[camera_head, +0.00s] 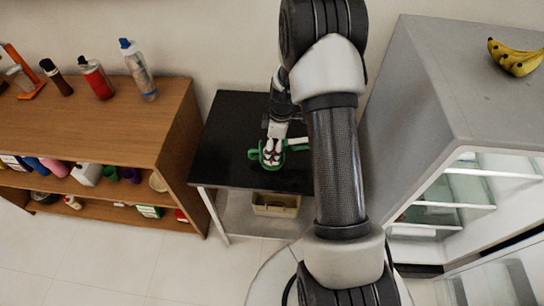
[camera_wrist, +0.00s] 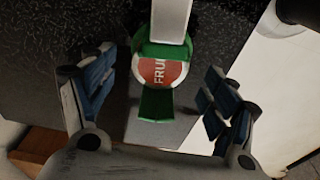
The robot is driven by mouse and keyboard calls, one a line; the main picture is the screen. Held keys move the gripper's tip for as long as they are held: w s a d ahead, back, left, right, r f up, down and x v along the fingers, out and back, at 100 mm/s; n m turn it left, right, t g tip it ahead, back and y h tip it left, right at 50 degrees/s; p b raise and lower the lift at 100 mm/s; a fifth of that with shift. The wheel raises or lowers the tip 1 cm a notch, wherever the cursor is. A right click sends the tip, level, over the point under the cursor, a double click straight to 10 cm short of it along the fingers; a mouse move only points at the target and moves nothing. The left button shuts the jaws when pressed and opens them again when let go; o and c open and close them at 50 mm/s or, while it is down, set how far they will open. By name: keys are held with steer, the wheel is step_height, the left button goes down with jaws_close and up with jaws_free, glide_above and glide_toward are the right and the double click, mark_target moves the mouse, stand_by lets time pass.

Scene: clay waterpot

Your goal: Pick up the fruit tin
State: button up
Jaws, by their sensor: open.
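The fruit tin (camera_wrist: 160,72) shows in the wrist view with a round red and white face lettered "FRU" and green parts above and below it. My gripper (camera_wrist: 155,92) is open, with one blue-padded finger on each side of the tin in the picture. Clear gaps show between the fingers and the tin. A pale bar (camera_wrist: 167,20) overlaps the tin's upper part; I cannot tell what it is.
The black table (camera_head: 225,145) stands between a wooden shelf (camera_head: 140,125) with bottles and cans on the left and a grey cabinet (camera_head: 430,70) with bananas (camera_head: 515,57) on top on the right. A beige bin (camera_head: 276,208) sits under the table. Tiled floor is free at front left.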

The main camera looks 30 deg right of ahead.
steer(key=f, duration=0.2)
steer(key=f+b, duration=0.1)
steer(key=f, duration=0.1)
steer(key=shift+w+a+f, duration=0.1)
steer(key=shift+a+f, duration=0.05)
steer(key=shift+a, duration=0.05)
steer(key=c, duration=1.3)
steer(key=shift+w, duration=0.1)
steer(key=shift+w+d+r, duration=0.1)
steer(key=shift+w+r, duration=0.05)
steer(key=shift+r, duration=0.15)
step_height(320, 180, up, 12)
steer(key=p, duration=0.6)
steer(key=w+d, duration=0.4)
steer(key=w, duration=0.4)
steer(key=w+d+b, duration=0.1)
steer(key=w+d, duration=0.3)
steer(key=w, duration=0.5)
steer(key=shift+w+d+f, duration=0.2)
steer(key=shift+d+f, duration=0.15)
steer(key=shift+f, duration=0.1)
